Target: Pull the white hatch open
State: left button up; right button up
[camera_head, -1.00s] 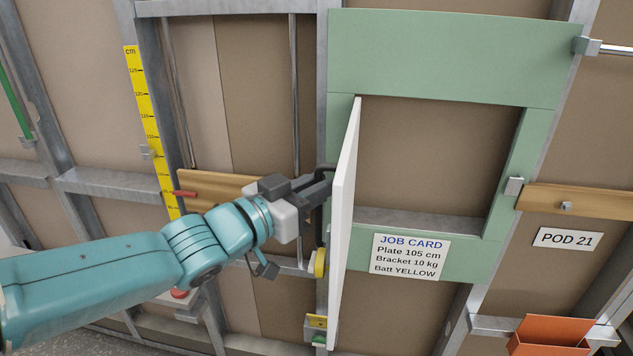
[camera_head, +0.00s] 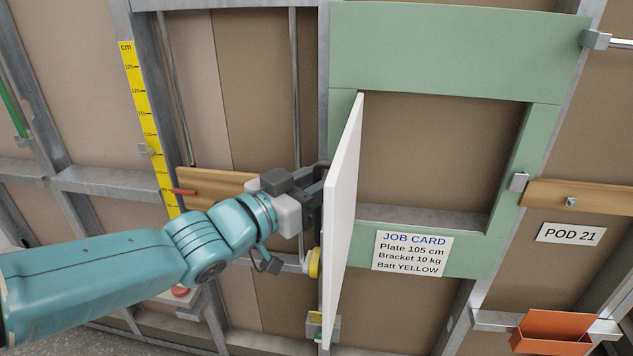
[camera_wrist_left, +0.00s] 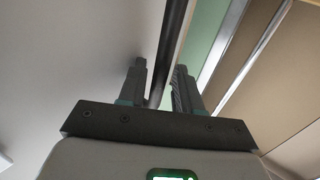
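The white hatch (camera_head: 341,225) stands swung out from the green panel's opening and shows nearly edge-on in the head view. Its pale face (camera_wrist_left: 75,70) fills the left of the left wrist view. My left gripper (camera_head: 318,180) is at the hatch's left side, partly hidden by the hatch. In the wrist view its fingers (camera_wrist_left: 158,85) are close together on either side of the hatch's dark bar handle (camera_wrist_left: 173,45); they look shut on it, though a thin gap shows at one side. My right gripper is not in view.
The green panel (camera_head: 450,50) surrounds the open recess (camera_head: 440,150). A job card (camera_head: 412,254) is below the recess. A yellow ruler (camera_head: 140,100) and a wooden rail (camera_head: 210,188) are behind my arm. An orange bin (camera_head: 550,335) is at lower right.

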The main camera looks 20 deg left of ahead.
pick_arm(q)
jog(key=p+v, duration=0.2)
jog(key=v, duration=1.5)
jog(key=shift+s+d, duration=0.1)
